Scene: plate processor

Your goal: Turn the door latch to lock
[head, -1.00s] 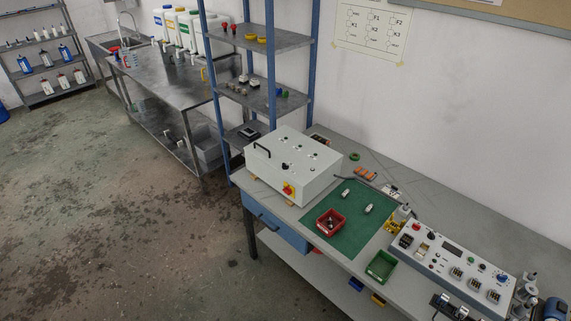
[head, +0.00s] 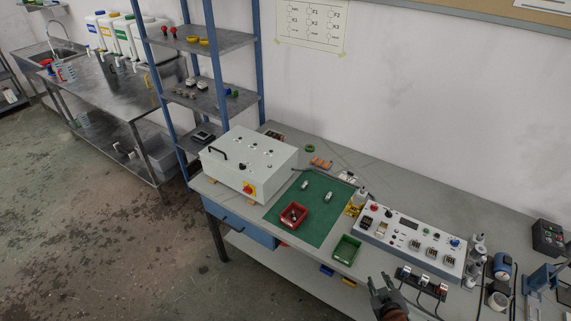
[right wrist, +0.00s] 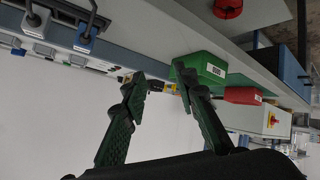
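A white control box (head: 222,177) stands on the workbench in the head view. The right wrist view shows this gripper (right wrist: 160,84) open and empty. My left gripper is not visible.
A green mat (head: 312,228) lies right of the box, with a red bin (head: 293,216). Plugs on cables (head: 422,280) stand near the gripper. A blue-post shelf (head: 224,98) rises behind.

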